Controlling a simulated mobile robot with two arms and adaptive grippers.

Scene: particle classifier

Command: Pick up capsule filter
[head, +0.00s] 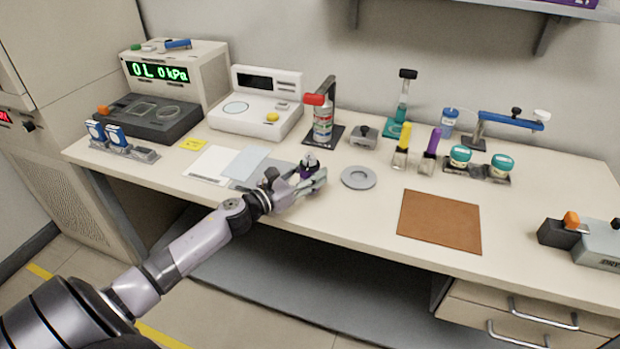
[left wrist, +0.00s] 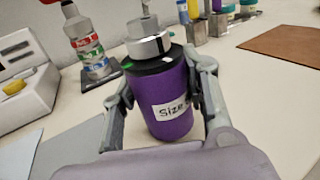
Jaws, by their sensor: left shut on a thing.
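The capsule filter is most likely the purple cylinder (left wrist: 160,88) with a black top rim, a silver cap and a white label beginning "Size". It stands about upright in the left wrist view. In the head view its purple body (head: 307,172) shows small, partly covered by my fingers. My left gripper (head: 303,181) is shut on it, with one finger on each side, as the left wrist view (left wrist: 165,85) also shows. I cannot tell whether its base touches the bench. My right gripper is not in view.
Pale sheets (head: 214,164) lie to the left. A brown mat (head: 440,222) lies right. The front bench strip between ring and mat is clear.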

